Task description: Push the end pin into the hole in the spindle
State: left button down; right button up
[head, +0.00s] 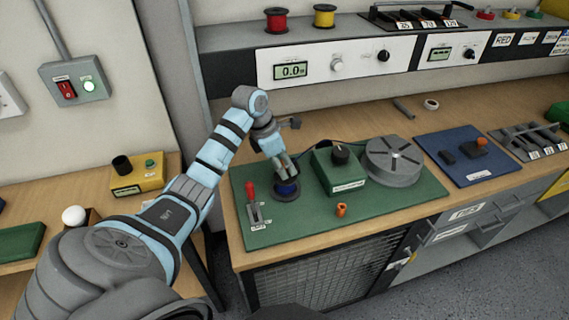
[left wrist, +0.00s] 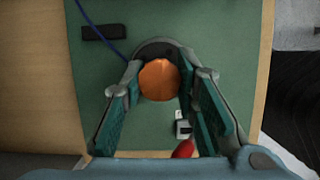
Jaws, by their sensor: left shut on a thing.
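My left gripper (head: 285,175) points down over the green board (head: 380,208). In the left wrist view, my fingers (left wrist: 158,82) are closed on an orange round-topped piece (left wrist: 158,80), right above the grey round base (left wrist: 160,50). The fingers hide this piece in the head view. I cannot tell whether it is the end pin, and the spindle hole is hidden. A small orange piece (head: 341,210) stands apart on the board. My right gripper is not in view.
A red-handled switch (head: 251,195) stands left of the gripper. A green box with a black knob (head: 339,170) and a grey wheel (head: 393,162) stand to the right. A blue wire (left wrist: 101,29) runs to the base. The board's front right is clear.

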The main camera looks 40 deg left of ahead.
pick_arm(q)
jog(key=shift+f, duration=0.35)
jog(key=c, duration=1.2)
grip_release()
jog(key=shift+r, duration=0.15)
notch_tip(320, 180, up, 5)
jog(key=p, duration=0.4)
